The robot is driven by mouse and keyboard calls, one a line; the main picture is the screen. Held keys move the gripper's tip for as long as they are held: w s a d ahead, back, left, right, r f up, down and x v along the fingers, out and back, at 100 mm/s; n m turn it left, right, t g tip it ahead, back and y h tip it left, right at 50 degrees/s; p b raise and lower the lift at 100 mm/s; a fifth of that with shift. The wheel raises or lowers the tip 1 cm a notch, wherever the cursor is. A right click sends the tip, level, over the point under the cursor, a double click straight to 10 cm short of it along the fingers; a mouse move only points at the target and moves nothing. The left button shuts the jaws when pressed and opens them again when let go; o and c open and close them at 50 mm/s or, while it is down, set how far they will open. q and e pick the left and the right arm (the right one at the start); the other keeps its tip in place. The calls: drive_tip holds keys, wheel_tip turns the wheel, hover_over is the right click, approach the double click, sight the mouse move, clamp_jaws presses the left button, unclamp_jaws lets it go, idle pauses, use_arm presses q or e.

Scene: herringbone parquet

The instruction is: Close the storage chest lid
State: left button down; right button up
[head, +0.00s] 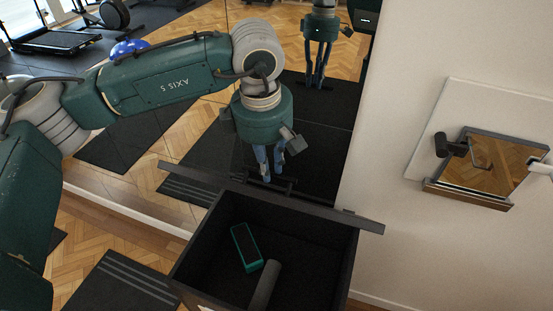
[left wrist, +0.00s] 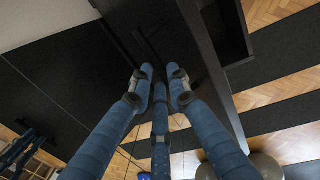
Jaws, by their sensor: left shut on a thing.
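The black storage chest (head: 340,255) stands open at the bottom middle of the head view. Its lid (head: 335,214) is raised and seen nearly edge-on along the chest's far side. A thin dark handle (head: 288,184) is on the lid's far face. My left gripper (head: 268,176) points down behind the lid and is shut at the handle; the exact contact is partly hidden. In the left wrist view its blue fingers (left wrist: 158,80) come together by the dark lid panel (left wrist: 180,45). My right gripper is not in view.
A teal block (head: 246,247) and a dark roller (head: 264,286) lie inside the chest. A large mirror (head: 215,125) behind it reflects my arm and gym equipment. A framed wall mirror (head: 480,170) hangs at right. Striped mats (head: 115,285) lie on the parquet at left.

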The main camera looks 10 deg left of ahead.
use_arm(q)
drive_tip(key=shift+t, duration=0.6)
drive_tip(key=s+f+b, duration=0.2)
drive_tip(key=s+b, duration=0.1)
drive_tip(key=s+a+f+b, duration=0.1)
drive_tip(key=s+f+b, duration=0.1)
drive_tip(key=b, duration=0.1)
drive_tip(key=shift+s+a+f+b, duration=0.1)
drive_tip(key=shift+s+f+b, duration=0.1)
drive_tip(key=shift+s+b, duration=0.2)
drive_tip(key=shift+s+a+f+b, duration=0.1)
drive_tip(key=shift+s+f+b, duration=0.25)
drive_tip(key=shift+s+b, duration=0.25)
drive_tip(key=c, duration=1.9)
unclamp_jaws()
drive_tip(key=shift+c, duration=0.2)
drive_tip(key=shift+s+r, duration=0.15)
drive_tip(key=shift+s, duration=0.1)
approach(258, 195)
drive_tip(key=s, duration=0.2)
drive_tip(key=shift+a, duration=0.25)
